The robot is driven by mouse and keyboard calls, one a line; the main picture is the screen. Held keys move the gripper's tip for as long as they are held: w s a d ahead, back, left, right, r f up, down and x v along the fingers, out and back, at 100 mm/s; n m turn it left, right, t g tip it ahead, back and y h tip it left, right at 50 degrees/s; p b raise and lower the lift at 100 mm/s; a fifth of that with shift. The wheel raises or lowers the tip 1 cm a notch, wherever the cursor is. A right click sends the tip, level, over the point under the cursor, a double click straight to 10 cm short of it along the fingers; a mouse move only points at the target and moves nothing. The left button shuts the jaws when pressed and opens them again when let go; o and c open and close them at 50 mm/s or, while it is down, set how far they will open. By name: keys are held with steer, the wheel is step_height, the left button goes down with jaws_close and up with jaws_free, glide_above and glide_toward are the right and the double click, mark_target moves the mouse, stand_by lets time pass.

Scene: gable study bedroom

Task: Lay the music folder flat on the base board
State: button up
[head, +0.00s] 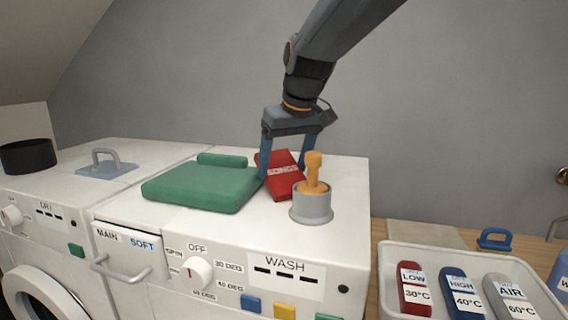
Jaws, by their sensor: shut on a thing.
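A red, flat piece with a pale lettered band (285,186) is on or just above the white washer top, and may be the music folder. My gripper (283,172) comes down over it from above, with one blue finger on each side, and is shut on it. The red piece looks tilted; I cannot tell whether its lower edge touches the top. A thick green slab (200,187) with a raised green bar along its back lies just left of it. Nothing in view is clearly marked as the base board.
A grey cup with an orange peg (311,206) stands close right of the red piece. A blue-grey handled plate (107,170) and a black round tub (27,156) are further left. A white tray (462,262) with several labelled pieces and a beige board (426,235) are at right.

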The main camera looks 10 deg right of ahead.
steer(key=shift+f, duration=0.1)
steer(key=o, duration=1.2)
